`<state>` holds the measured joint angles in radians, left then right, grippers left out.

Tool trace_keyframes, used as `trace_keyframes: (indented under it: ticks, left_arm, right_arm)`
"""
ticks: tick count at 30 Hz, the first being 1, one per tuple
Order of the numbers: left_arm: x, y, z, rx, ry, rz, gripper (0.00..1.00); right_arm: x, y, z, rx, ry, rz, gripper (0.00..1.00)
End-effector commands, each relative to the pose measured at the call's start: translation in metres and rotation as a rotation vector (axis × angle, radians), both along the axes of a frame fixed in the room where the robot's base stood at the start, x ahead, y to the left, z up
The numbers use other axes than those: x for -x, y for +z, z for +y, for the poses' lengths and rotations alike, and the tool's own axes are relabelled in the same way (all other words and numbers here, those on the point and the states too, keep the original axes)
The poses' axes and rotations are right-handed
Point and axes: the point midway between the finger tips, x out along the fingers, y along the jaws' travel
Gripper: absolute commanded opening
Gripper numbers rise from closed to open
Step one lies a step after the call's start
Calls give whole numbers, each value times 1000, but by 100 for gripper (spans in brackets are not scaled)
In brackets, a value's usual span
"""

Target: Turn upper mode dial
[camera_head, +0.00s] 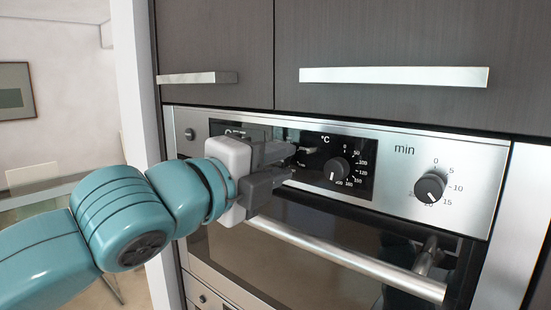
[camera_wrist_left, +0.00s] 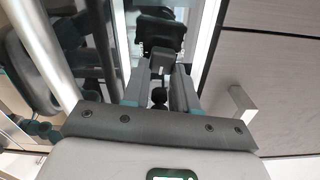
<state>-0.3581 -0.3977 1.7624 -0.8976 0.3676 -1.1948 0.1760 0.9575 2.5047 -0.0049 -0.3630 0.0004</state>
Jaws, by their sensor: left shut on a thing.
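The upper oven's control panel (camera_head: 395,150) faces me in the head view. My left gripper (camera_head: 292,160) reaches in from the left to the panel's dark display section, left of the temperature dial (camera_head: 337,170). Its fingers are shut on the mode dial there, which they mostly hide, so its angle cannot be read. In the left wrist view the two fingers (camera_wrist_left: 160,72) run up to the panel, with dark shapes between and beyond them. My right gripper is not in view.
The minute dial (camera_head: 430,187) is at the panel's right. The oven's bar handle (camera_head: 345,262) runs below the panel, close under the gripper. Cabinet handles (camera_head: 393,77) stick out above.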

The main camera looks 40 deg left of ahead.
Motion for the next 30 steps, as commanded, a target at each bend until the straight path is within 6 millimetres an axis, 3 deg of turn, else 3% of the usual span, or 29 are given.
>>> trace_keyframes:
  ticks: [15, 30]
  left_arm:
    - [0, -1, 2, -321, 1, -30, 0]
    - [1, 0, 2, -377, 1, -39, 0]
  right_arm:
    - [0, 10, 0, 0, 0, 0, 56]
    - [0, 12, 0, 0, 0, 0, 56]
